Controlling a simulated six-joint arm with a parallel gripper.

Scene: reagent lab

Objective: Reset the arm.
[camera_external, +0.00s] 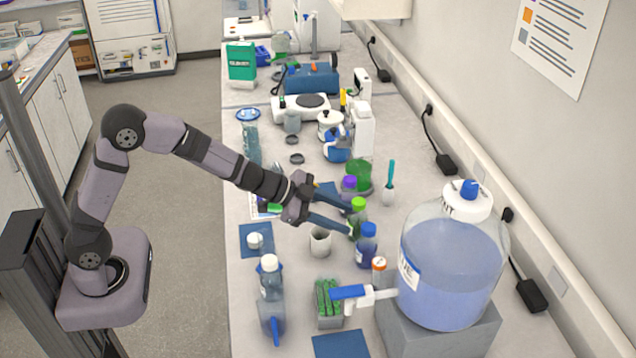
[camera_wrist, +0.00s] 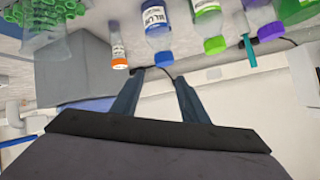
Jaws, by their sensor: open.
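My gripper (camera_external: 349,219) reaches out over the bench with its two fingers apart. In the wrist view my gripper (camera_wrist: 160,80) also shows parted fingers with nothing clearly held between them. A green-capped bottle (camera_external: 358,217) is close to the fingertips in the external view; I cannot tell whether they touch. A blue-capped bottle (camera_external: 367,248) stands just nearer the camera. The wrist view is inverted, and the blue-capped bottle (camera_wrist: 157,28) shows just above the gap between the fingers.
A large blue-liquid carboy (camera_external: 452,270) stands on a grey block at right. A white cup (camera_external: 320,243) is below my gripper. A green tube rack (camera_external: 328,305) and wash bottle (camera_external: 271,300) stand in front. Bottles and a hotplate (camera_external: 301,107) crowd the back. The aisle floor is clear.

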